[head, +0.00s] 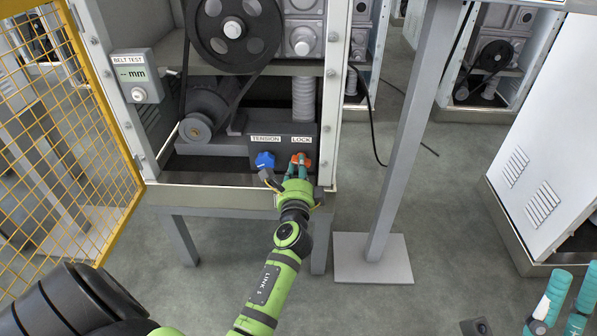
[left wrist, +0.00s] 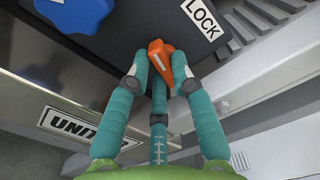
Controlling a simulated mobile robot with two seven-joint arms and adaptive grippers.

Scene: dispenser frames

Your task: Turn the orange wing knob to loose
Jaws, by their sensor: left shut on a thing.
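The orange wing knob (head: 302,159) sits under the LOCK label on the dark panel at the bottom of the machine. My left gripper (head: 297,170) is shut on it, its teal fingers reaching up from below. In the left wrist view, the orange knob (left wrist: 158,54) stands between the fingertips (left wrist: 159,80), with its wing tilted and a pale mark on it. The fingers hide part of its lower side. My right gripper (head: 562,300) shows in part at the lower right of the head view, its teal fingers spread apart and away from the machine.
A blue knob (head: 265,160) under the TENSION label sits close left of the orange one. Above are a belt and pulley (head: 233,30). A yellow mesh door (head: 65,130) stands open at left. A grey post (head: 405,130) stands at right.

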